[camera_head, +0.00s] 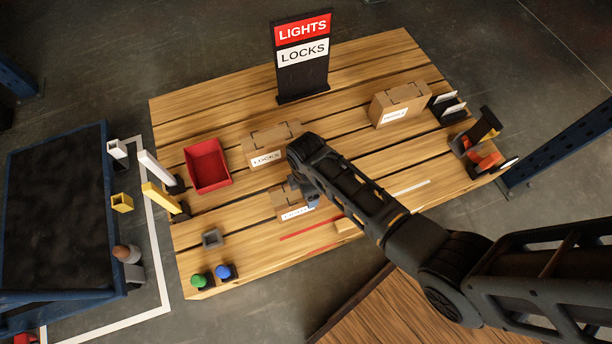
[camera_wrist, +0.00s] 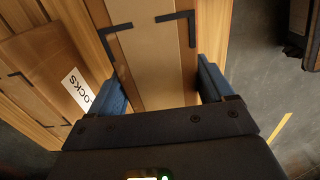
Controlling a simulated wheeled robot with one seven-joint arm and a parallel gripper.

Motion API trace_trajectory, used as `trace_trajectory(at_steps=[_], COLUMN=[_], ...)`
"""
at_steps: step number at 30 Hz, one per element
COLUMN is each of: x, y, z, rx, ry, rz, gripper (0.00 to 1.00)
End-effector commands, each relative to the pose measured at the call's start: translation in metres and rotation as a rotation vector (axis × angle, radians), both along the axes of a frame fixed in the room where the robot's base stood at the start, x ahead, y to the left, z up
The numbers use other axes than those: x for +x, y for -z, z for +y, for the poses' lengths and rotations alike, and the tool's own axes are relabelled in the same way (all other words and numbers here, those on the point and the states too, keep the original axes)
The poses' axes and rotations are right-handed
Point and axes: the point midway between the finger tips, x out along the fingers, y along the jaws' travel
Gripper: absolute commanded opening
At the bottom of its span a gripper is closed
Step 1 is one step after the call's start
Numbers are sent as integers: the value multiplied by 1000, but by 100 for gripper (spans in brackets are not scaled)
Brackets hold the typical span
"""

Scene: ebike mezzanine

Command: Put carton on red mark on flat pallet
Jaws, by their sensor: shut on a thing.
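My gripper (camera_head: 309,196) is shut on a brown carton (camera_head: 289,211) near the front middle of the slatted wooden pallet (camera_head: 245,243). The carton has a white label, partly hidden by my arm and too small to read surely. In the wrist view, the carton (camera_wrist: 150,55) with black corner marks sits between the blue fingers of my gripper (camera_wrist: 160,88). I cannot tell whether it touches the wood. A red line mark (camera_head: 306,230) lies on the wood just in front and to the right of the carton, apart from it in the picture.
A carton labelled LOCKS (camera_head: 270,134) stands just behind; it also shows in the wrist view (camera_wrist: 45,65). Another carton (camera_head: 398,99) stands back right. A LIGHTS/LOCKS sign (camera_head: 302,55), red bin (camera_head: 207,165), white line (camera_head: 411,187) and small wooden block (camera_head: 346,228) are nearby.

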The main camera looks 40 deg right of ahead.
Motion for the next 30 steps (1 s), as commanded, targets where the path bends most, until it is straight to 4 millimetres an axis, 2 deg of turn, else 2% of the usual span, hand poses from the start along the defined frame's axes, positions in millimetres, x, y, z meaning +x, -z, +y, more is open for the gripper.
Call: trace_trajectory(at_steps=[5, 12, 25, 26, 30], x=[2, 2, 2, 0, 0], y=[9, 38, 43, 43, 43], z=[1, 1, 1, 1, 1], rx=[-1, 0, 0, 0, 0], ry=[1, 1, 1, 1, 1], rz=[-2, -2, -3, 0, 0], gripper=[0, 0, 0, 83, 96])
